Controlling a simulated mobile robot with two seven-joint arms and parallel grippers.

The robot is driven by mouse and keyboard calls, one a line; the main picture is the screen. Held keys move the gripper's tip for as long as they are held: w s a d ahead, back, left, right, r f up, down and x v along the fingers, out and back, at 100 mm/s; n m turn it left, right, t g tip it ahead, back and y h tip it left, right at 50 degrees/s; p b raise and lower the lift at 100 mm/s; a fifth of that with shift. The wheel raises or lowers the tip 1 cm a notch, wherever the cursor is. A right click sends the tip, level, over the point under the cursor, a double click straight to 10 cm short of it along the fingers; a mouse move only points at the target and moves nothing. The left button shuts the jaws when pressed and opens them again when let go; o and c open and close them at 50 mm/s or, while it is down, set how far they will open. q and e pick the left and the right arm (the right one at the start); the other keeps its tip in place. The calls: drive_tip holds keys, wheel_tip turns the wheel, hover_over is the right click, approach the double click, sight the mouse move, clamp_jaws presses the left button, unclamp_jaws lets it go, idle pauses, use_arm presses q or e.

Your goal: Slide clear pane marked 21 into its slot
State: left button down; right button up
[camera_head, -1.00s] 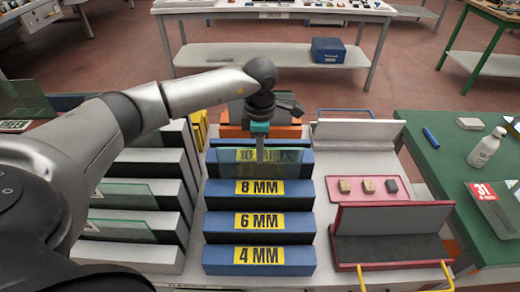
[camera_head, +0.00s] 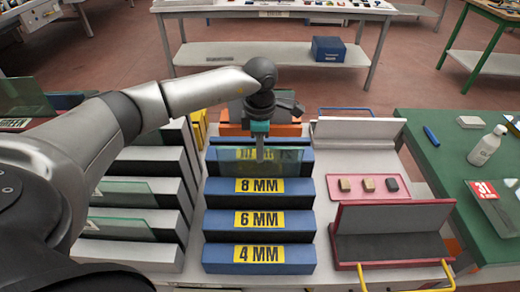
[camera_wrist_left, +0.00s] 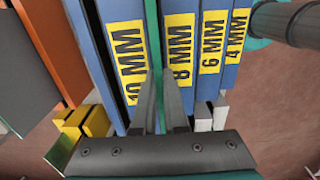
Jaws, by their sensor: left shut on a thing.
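A clear greenish pane (camera_head: 289,160) hangs upright from my left gripper (camera_head: 260,153), over the gap between the blue 10 MM and 8 MM bars of the rack. No number 21 is readable on it. In the left wrist view the pane (camera_wrist_left: 153,50) shows edge-on as a green strip between the 10 MM bar (camera_wrist_left: 112,45) and the 8 MM bar (camera_wrist_left: 178,60). The fingers (camera_wrist_left: 160,105) are shut on it. Its lower edge is hidden, so I cannot tell how deep it sits. My right gripper is not in view.
The 6 MM bar (camera_head: 215,222) and 4 MM bar (camera_head: 216,258) lie nearer me. A light rack with panes (camera_head: 125,228) stands left. A red-edged holder (camera_head: 390,220) and small blocks (camera_head: 368,185) lie right. A bottle (camera_head: 487,147) stands on the green table.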

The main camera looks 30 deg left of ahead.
use_arm(q)
drive_tip(key=c, duration=0.9)
unclamp_jaws()
drive_tip(key=shift+f, duration=0.1)
wheel_tip(320, 180, up, 15)
drive_tip(key=shift+s+d+r, duration=0.1)
drive_tip(key=shift+s+r, duration=0.05)
drive_tip(key=shift+r, duration=0.05)
